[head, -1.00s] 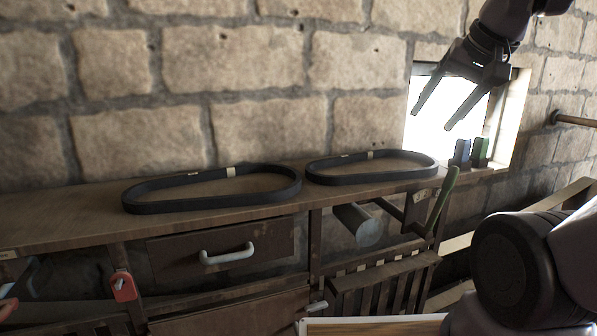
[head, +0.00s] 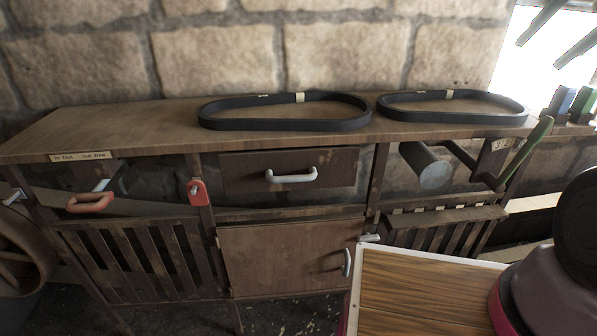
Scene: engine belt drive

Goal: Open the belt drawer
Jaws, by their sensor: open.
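A wooden drawer (head: 244,175) with a white curved handle (head: 292,175) sits under the middle of the workbench top; it looks closed. No label shows on it, so I cannot tell if it is the belt drawer. Two black belts lie flat on the bench top, a left belt (head: 226,122) above this drawer and a right belt (head: 400,111). My gripper (head: 562,40) is at the top right corner in front of the bright window, open and empty, partly cut off by the frame edge, well away from the handle.
Below the drawer is a cabinet door (head: 285,260). A red handle (head: 90,201) and a red tag (head: 197,191) are at left. A grey cylinder (head: 433,174) and a green-gripped lever (head: 527,153) are at right. A wood-topped surface (head: 420,295) stands in front.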

